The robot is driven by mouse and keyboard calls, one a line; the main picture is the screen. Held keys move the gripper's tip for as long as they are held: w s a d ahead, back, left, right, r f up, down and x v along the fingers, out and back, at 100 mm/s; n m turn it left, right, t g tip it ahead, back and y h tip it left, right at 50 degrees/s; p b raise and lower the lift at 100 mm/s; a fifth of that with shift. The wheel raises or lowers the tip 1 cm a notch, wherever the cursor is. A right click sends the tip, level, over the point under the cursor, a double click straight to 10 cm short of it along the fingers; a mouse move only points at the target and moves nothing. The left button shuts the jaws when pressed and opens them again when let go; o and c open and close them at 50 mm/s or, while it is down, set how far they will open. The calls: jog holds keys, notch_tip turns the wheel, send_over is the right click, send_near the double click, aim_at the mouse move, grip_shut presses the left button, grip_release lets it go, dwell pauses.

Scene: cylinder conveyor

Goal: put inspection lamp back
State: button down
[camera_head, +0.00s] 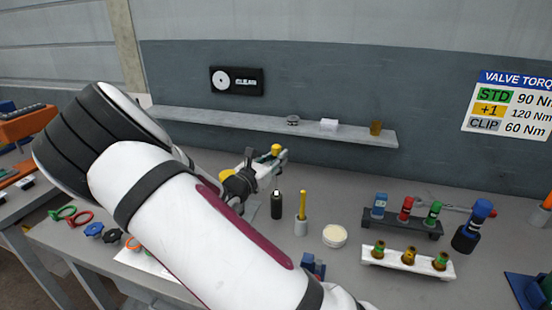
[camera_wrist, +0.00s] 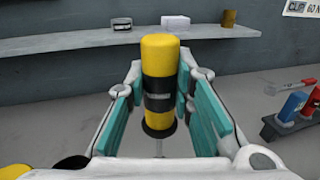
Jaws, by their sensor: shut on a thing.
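The inspection lamp appears to be the yellow cylinder with black bands (camera_wrist: 159,55) in the wrist view. It stands upright between the teal pads of my gripper (camera_wrist: 158,92), which is shut on it. A dark round disc with a thin stem (camera_wrist: 158,131) shows below the lamp; I cannot tell whether it belongs to the lamp. In the head view my gripper (camera_head: 268,168) is above the rear of the bench, and only the yellow top of the lamp (camera_head: 276,149) shows clearly. My arm hides part of the bench there.
A wall shelf (camera_head: 230,123) runs behind, bearing a white box (camera_head: 328,125) and a brown cup (camera_head: 376,128). On the bench stand a black bottle (camera_head: 276,206), a grey cup with a yellow stick (camera_head: 301,225), a white bowl (camera_head: 335,236) and a dark rack (camera_head: 400,225).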

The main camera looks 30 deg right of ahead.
aim_at(276, 183)
jog(key=shift+f+b, duration=0.6)
jog(key=shift+f, duration=3.9)
jog(key=c, duration=1.3)
grip_release()
jog(key=shift+r+p, duration=1.5)
jog(key=shift+r, duration=1.55)
jog(key=shift+s, duration=0.1)
